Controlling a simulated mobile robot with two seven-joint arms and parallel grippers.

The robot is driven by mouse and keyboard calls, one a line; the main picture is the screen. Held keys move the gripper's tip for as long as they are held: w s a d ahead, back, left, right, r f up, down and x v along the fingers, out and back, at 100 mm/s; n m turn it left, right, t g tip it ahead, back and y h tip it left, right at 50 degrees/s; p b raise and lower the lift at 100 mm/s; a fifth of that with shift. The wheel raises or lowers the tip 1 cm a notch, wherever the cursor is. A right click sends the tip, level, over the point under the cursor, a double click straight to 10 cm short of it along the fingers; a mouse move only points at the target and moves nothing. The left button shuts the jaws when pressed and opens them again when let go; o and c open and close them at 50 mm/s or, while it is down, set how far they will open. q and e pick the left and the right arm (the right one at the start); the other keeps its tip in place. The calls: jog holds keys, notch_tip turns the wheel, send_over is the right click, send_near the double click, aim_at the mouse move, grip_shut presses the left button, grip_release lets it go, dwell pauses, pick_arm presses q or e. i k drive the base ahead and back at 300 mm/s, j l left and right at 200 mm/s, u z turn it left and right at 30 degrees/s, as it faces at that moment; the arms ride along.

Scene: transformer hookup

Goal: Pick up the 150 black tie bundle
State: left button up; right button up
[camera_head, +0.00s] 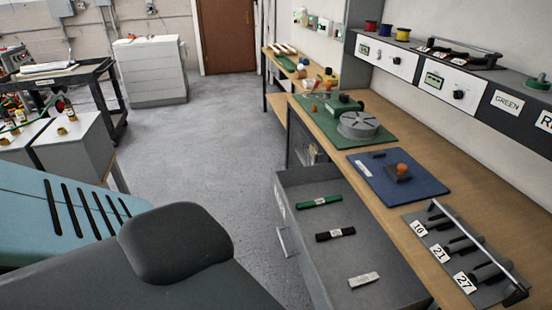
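A black tie bundle (336,234) with a small pale label lies flat on the grey surface of a drawer or cabinet (290,180) at the lower middle. The label is too small to read. A green tie bundle (320,202) lies beyond it, and a white one (364,280) lies nearer to me. The three lie apart from each other, with bare grey surface around them. Neither of my grippers is in view, and nothing touches the black bundle.
The wooden bench (405,180) right of the bundles carries a blue mat (425,186), a green mat (385,137) and a rack (470,255) numbered 16, 21 and 27. A shelf with meters (445,85) overhangs it. Grey floor (210,140) is open to the left.

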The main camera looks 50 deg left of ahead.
aim_at(340, 233)
jog(key=u, duration=1.35)
jog(key=z, duration=1.95)
jog(key=u, duration=1.5)
